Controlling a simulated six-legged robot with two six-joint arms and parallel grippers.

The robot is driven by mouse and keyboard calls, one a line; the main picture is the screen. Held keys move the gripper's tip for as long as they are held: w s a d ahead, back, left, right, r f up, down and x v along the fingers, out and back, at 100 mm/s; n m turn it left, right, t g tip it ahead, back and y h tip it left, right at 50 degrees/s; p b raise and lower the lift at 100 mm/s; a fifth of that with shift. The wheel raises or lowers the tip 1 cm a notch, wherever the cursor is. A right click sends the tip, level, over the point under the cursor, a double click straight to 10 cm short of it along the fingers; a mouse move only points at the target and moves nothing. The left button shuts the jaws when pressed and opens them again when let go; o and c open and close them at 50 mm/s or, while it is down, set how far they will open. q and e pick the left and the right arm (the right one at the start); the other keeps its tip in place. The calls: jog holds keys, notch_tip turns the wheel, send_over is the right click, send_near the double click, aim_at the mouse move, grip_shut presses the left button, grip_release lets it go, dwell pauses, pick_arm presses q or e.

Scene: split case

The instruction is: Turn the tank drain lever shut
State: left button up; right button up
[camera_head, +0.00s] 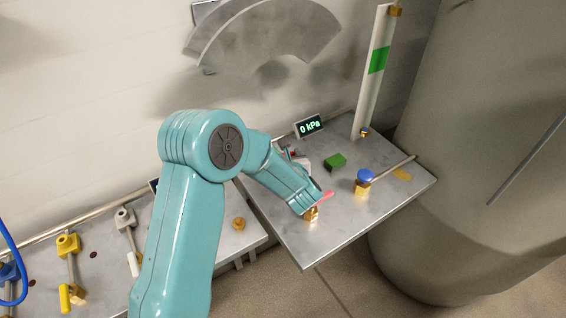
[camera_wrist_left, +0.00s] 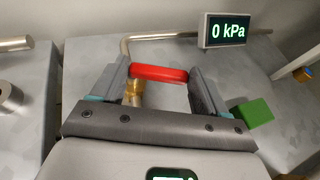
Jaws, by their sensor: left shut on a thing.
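My left gripper (camera_head: 318,199) is shut on the red lever; the forearm hides part of the grip in the head view. My right gripper is not in view.
A display (camera_head: 309,125) reads 0 kPa at the bench's back. A green block (camera_head: 335,162) and a blue-topped brass valve (camera_head: 364,180) with a pipe stand to the right. A large grey tank (camera_head: 430,240) borders the bench. Yellow valve parts (camera_head: 68,245) lie left.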

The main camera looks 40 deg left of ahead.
pick_arm(q)
jog(key=shift+w+f+n+g+y+b, duration=0.1)
jog(key=shift+w+n+g+y+b, duration=0.1)
jog(key=shift+n+g+y, duration=0.3)
jog(key=shift+w+n+g+y+b, duration=0.2)
jog(key=shift+n+g+y, duration=0.2)
jog(key=shift+n+g, duration=0.15)
jog(key=shift+w+a+n+g+y, duration=0.15)
jog(key=shift+n+g+y, duration=0.1)
jog(key=shift+n+g, duration=0.25)
jog(key=shift+w+a+n+g+y, duration=0.1)
jog(key=shift+n+g+y, duration=0.15)
jog(key=shift+n+g, duration=0.15)
jog(key=shift+n, duration=0.25)
jog(key=o, duration=1.1)
jog(key=shift+c, duration=0.2)
jog(key=b+v, duration=0.1)
jog(key=v, duration=1.5)
jog(key=shift+r, duration=0.25)
jog(key=shift+w+d, duration=0.1)
jog(key=shift+d, duration=0.05)
